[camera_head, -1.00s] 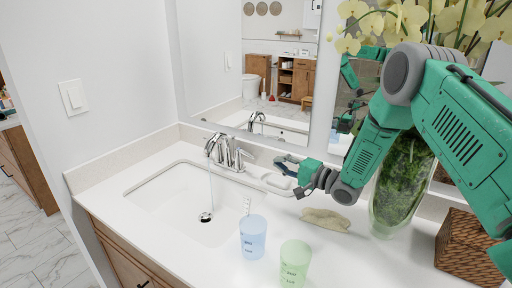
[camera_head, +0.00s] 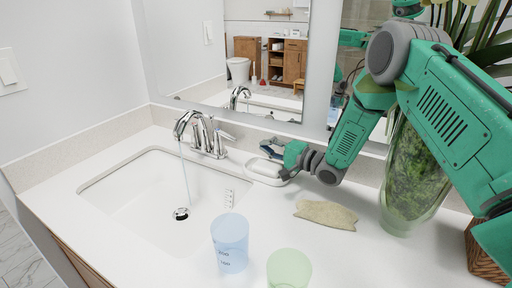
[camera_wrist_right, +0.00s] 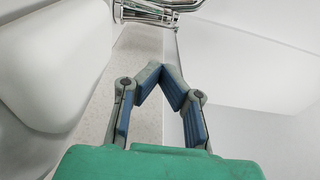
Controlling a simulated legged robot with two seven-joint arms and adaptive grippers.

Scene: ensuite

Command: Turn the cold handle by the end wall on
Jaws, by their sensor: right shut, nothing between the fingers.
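The chrome faucet (camera_head: 198,132) stands at the back of the white sink (camera_head: 140,192). A thin stream of water (camera_head: 185,165) falls from its spout toward the drain. One lever handle (camera_head: 223,137) shows on its right side; the handle nearer the end wall (camera_head: 62,75) is hard to make out behind the spout. My right gripper (camera_head: 268,148) is shut and empty, to the right of the faucet and apart from it. In the right wrist view its fingertips (camera_wrist_right: 163,72) meet, pointing toward chrome faucet parts (camera_wrist_right: 155,10) at the top. My left gripper is not in view.
A white soap dish (camera_head: 265,170) lies close to my right gripper. A beige cloth-like piece (camera_head: 326,214), a blue cup (camera_head: 230,243), a green cup (camera_head: 289,270) and a glass vase (camera_head: 412,180) stand on the counter. A mirror (camera_head: 265,60) rises behind the faucet.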

